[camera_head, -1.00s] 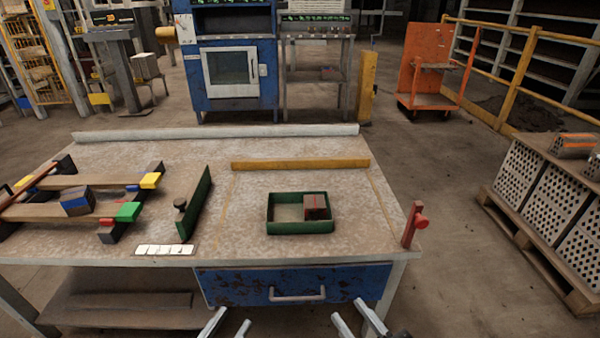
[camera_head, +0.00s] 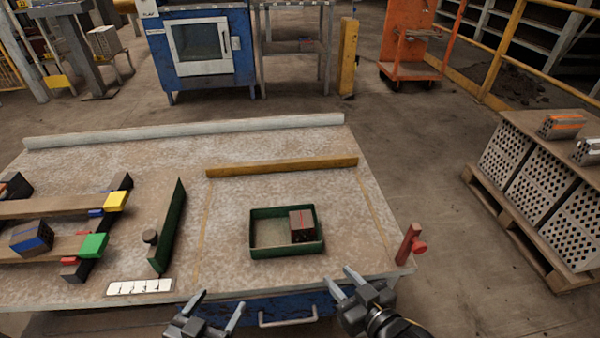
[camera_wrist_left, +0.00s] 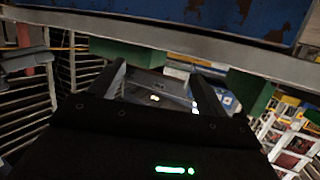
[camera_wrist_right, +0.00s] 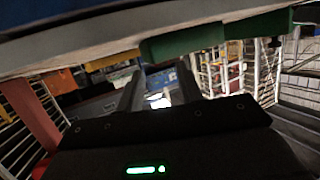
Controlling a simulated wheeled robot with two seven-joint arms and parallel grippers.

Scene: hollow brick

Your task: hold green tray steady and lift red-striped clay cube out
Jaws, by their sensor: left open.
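The green tray (camera_head: 284,251) lies on the workbench near its front edge, with low walls around an open inside. The red-striped clay cube (camera_head: 302,226) sits in the tray's right part, its top showing a red stripe. My left gripper (camera_head: 218,301) is open and empty in front of the bench edge, left of and below the tray. My right gripper (camera_head: 339,278) is open and empty at the front edge, to the right of the tray and apart from it. A tray wall shows in the right wrist view (camera_wrist_right: 185,42); the cube is hidden there.
A green upright board (camera_head: 168,228) with a dark knob stands left of the tray. A wooden strip (camera_head: 282,167) lies behind it. A red post (camera_head: 408,244) stands at the front right corner. A rack with a blue-striped cube (camera_head: 32,238) is at left. A white label strip (camera_head: 140,286) lies front left.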

